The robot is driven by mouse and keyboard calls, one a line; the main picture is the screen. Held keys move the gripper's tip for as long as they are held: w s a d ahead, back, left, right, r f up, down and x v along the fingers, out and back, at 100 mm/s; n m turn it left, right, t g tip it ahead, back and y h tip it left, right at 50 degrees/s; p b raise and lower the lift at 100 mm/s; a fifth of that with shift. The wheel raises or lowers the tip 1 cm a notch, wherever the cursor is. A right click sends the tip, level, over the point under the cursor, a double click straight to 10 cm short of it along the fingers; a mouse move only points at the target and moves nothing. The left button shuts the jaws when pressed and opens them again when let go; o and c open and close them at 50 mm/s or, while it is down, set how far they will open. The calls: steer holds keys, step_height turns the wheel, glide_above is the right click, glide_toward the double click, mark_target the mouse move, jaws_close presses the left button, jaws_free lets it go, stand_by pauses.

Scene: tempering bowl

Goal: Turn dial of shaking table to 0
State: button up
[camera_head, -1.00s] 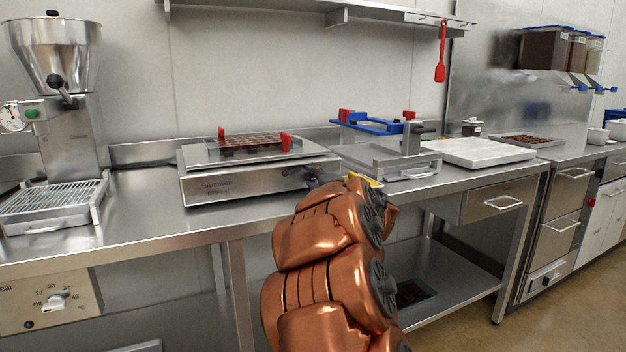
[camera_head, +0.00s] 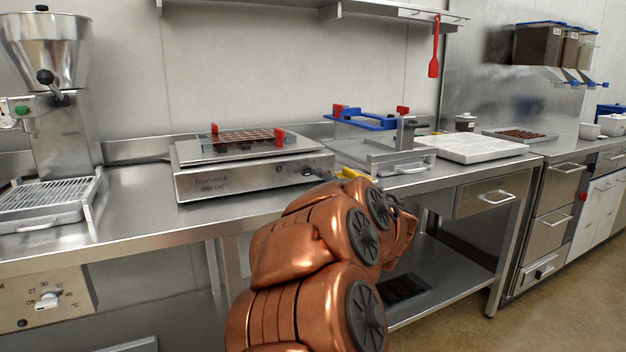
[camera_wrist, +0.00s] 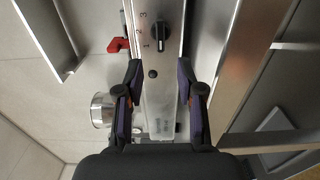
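The shaking table (camera_head: 235,183) is a low steel box on the counter, with a chocolate mould and red clamps on top. Its black dial (camera_head: 307,170) sits at the right of the front face. In the wrist view the dial (camera_wrist: 160,32) is close, with the numbers 1, 2 and 3 beside it. Its pointer seems to lie along the panel's length, but I cannot tell which number it marks. My gripper (camera_wrist: 159,76) is open and empty, its fingers on both sides of the panel, with the dial beyond the fingertips. In the head view my copper arm mostly hides the gripper.
A steel machine with a funnel bowl (camera_head: 45,50) stands at left. A metal stand with a blue frame (camera_head: 360,121) and a white slab (camera_head: 472,148) are right of the table. A shelf (camera_head: 290,8) hangs above. The counter front (camera_head: 130,215) is clear.

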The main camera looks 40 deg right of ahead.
steer(key=shift+v, duration=2.2)
steer(key=shift+a, duration=0.1)
steer(key=s+a+r+m+g+h+p, duration=0.2)
steer(key=a+r+m+g+h+p, duration=0.2)
steer(key=r+m+g+p, duration=0.55)
steer(key=s+a+f+m+g+y+p, duration=0.1)
steer(key=s+a+g+y+p, duration=0.2)
steer(key=s+a+p, duration=0.4)
steer(key=s+a+f+m+g+y+p, duration=0.1)
steer(key=s+a+p, duration=0.6)
steer(key=a, duration=0.9)
steer(key=s+a+f+m+g+y+p, duration=0.1)
steer(key=s+a+m+g+y+p, duration=0.2)
steer(key=s+a, duration=0.8)
steer(key=a+g+y+p, duration=0.1)
steer(key=g+y+p, duration=0.1)
steer(key=p, duration=0.2)
steer(key=shift+s+y, duration=0.15)
steer(key=shift+y, duration=0.25)
